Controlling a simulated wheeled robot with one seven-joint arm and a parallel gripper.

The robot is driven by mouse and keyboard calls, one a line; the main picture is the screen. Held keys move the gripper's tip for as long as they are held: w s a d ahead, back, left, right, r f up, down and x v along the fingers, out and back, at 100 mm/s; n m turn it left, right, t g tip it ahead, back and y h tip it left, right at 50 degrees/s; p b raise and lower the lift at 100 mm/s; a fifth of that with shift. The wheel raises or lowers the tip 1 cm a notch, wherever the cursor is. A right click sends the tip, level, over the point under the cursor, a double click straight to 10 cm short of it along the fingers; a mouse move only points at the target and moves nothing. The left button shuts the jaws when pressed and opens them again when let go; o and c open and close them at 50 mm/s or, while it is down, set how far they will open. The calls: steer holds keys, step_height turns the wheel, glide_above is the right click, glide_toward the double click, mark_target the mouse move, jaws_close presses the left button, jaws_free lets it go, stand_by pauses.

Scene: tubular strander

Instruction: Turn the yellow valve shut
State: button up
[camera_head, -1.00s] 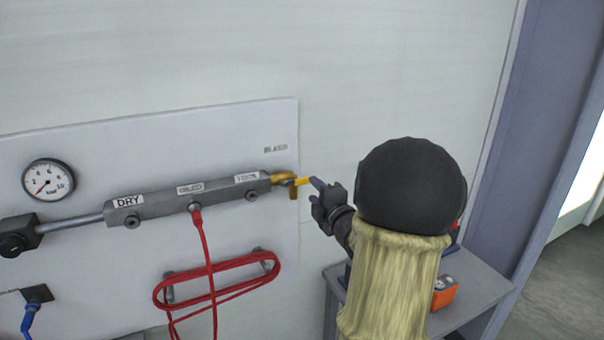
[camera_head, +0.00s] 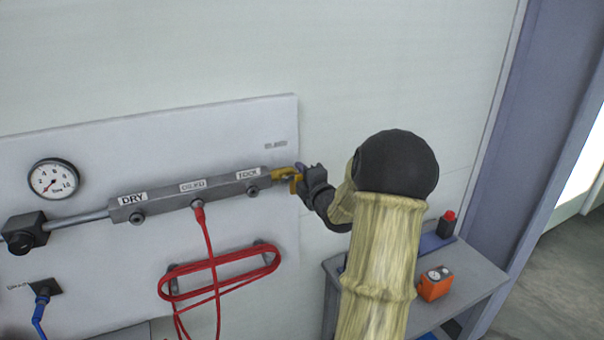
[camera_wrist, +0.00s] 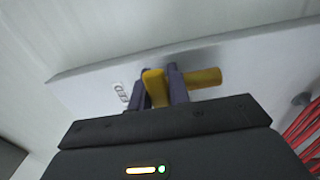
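The yellow valve (camera_head: 285,172) sits at the right end of the grey manifold bar (camera_head: 190,194) on the wall panel. Its yellow lever (camera_wrist: 155,88) stands between the two dark purple fingers of my gripper (camera_wrist: 160,90) in the wrist view, with no clear gap on either side. The brass-coloured valve body (camera_wrist: 204,78) extends to the right of the fingers there. In the head view my gripper (camera_head: 300,174) is at the valve from the right, and its fingers hide most of the lever.
A pressure gauge (camera_head: 53,179) is at the panel's left. A red hose (camera_head: 212,262) hangs from the bar and loops over pegs below. A grey side table (camera_head: 468,272) at right holds an orange instrument (camera_head: 434,284) and a red-topped black item (camera_head: 446,223).

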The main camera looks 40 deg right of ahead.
jaws_close()
